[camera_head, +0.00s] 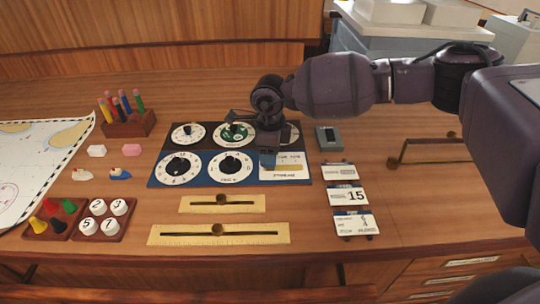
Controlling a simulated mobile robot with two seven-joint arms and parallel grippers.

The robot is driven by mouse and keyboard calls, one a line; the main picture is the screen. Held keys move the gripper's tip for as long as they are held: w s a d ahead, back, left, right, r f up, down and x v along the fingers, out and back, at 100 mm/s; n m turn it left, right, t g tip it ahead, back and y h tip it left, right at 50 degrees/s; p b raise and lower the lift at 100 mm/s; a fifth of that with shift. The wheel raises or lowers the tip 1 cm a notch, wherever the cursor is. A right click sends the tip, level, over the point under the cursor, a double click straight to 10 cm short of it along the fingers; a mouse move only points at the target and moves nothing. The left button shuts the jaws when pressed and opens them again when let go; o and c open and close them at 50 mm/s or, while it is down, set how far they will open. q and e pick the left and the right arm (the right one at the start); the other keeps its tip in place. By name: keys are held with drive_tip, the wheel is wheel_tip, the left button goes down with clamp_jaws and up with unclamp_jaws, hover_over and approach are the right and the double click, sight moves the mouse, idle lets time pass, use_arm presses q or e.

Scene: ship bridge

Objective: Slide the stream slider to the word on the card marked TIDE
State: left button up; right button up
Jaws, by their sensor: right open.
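A dark panel (154,178) with several round dials lies mid-desk. At its lower right is a white plate (291,172) with small lettering and a yellowish strip, which looks like the stream slider. The lettering is too small to read. My right gripper (268,155) is open, pointing down over the plate's left part and hiding some of it. I cannot tell whether it touches anything. Three white cards lie to the right: an upper card (339,172), a middle card (349,196) showing 15, and a lower card (354,225). I cannot make out which is marked TIDE. My left gripper is not in view.
Two brass rulers with slots and knobs, a shorter one (190,204) and a longer one (165,237), lie in front of the panel. A pen block (130,126), erasers, trays of pieces and a chart (35,165) are at left. A grey-green box (329,138) stands right of the panel.

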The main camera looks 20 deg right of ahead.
drive_tip(key=shift+f, duration=0.6)
clamp_jaws()
drive_tip(key=shift+d, duration=0.1)
